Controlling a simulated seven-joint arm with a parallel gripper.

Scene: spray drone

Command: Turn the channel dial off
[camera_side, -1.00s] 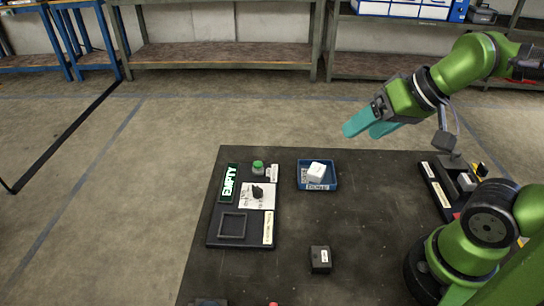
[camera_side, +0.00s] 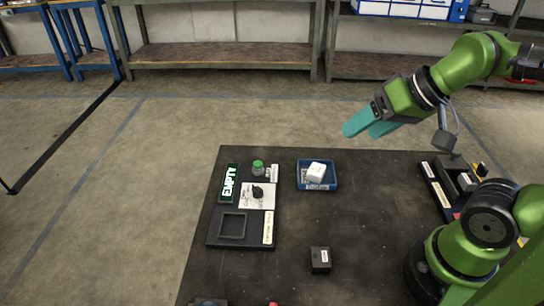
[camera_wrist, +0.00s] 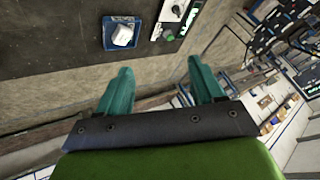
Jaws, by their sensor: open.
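The channel dial (camera_side: 257,192) is a small black knob on a white plate (camera_side: 268,202). The plate is on a black panel (camera_side: 251,241) at the left of the table, with a green lit EMPTY sign (camera_side: 229,180) and a green-topped part (camera_side: 258,167) by it. In the wrist view the dial (camera_wrist: 176,10) is small, near the top edge; its setting is too small to read. My gripper (camera_side: 357,130) has teal fingers and is open and empty. It is in the air beyond the table's far edge, right of the panel and well apart from the dial. Both fingers show in the wrist view (camera_wrist: 162,80).
A blue tray (camera_side: 302,184) holding a white block (camera_side: 317,170) stands right of the panel. A small black box (camera_side: 320,260) is nearer the front. A black fixture (camera_side: 440,190) is at the right by my base. The table's middle is clear.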

